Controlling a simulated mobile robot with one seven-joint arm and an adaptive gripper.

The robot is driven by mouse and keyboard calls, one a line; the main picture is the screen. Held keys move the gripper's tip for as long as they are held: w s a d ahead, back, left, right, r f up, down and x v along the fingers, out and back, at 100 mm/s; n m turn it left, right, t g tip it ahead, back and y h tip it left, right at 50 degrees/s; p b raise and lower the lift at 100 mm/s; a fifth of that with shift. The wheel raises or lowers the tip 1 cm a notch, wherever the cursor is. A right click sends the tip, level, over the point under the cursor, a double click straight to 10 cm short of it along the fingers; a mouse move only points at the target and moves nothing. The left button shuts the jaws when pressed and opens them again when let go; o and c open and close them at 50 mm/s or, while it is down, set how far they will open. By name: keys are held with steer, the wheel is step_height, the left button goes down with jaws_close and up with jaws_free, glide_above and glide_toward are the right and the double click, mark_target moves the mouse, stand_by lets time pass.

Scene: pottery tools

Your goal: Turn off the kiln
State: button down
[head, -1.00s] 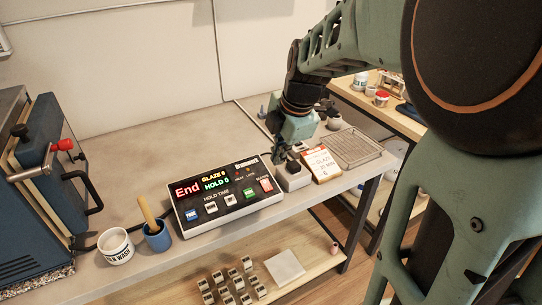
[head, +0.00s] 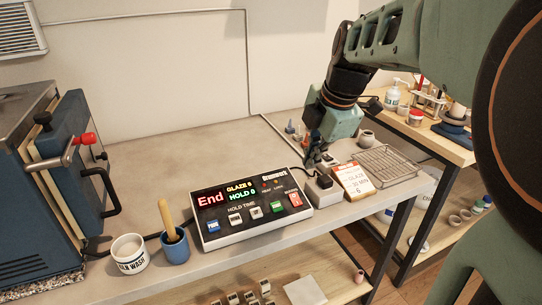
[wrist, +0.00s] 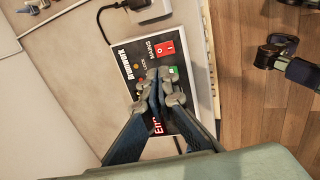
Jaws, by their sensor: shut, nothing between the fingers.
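The kiln controller (head: 248,208) is a white box with a black panel on the bench. Its display reads "End", "GLAZE 5" and "HOLD 0". A red MAINS rocker switch (head: 295,200) is at its right end and also shows in the wrist view (wrist: 166,48). A green button (head: 277,207) is beside it. The blue kiln (head: 70,150) stands at the left with a red-tipped handle. My gripper (head: 317,160) is shut and empty, beyond the controller's right end in the head view. In the wrist view its fingertips (wrist: 160,88) overlap the panel near the green button, hiding part of it.
A power socket block with a plug (head: 323,190), a note card (head: 355,180) and a wire rack (head: 385,165) are right of the controller. A wash tub (head: 130,254) and a blue cup with a wooden tool (head: 175,246) stand left.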

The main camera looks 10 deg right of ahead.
mark_target(295, 196)
steer(key=shift+r, duration=0.15)
stand_by(0.3)
steer(key=b+x, duration=0.2)
steer(key=x, duration=1.2)
steer(key=shift+w+a+f+b, duration=0.2)
steer(key=shift+w+f+b, duration=0.05)
steer(key=shift+f+b, duration=0.2)
steer(key=shift+r, duration=0.1)
steer(key=shift+s+d, duration=0.1)
steer(key=shift+s, duration=0.1)
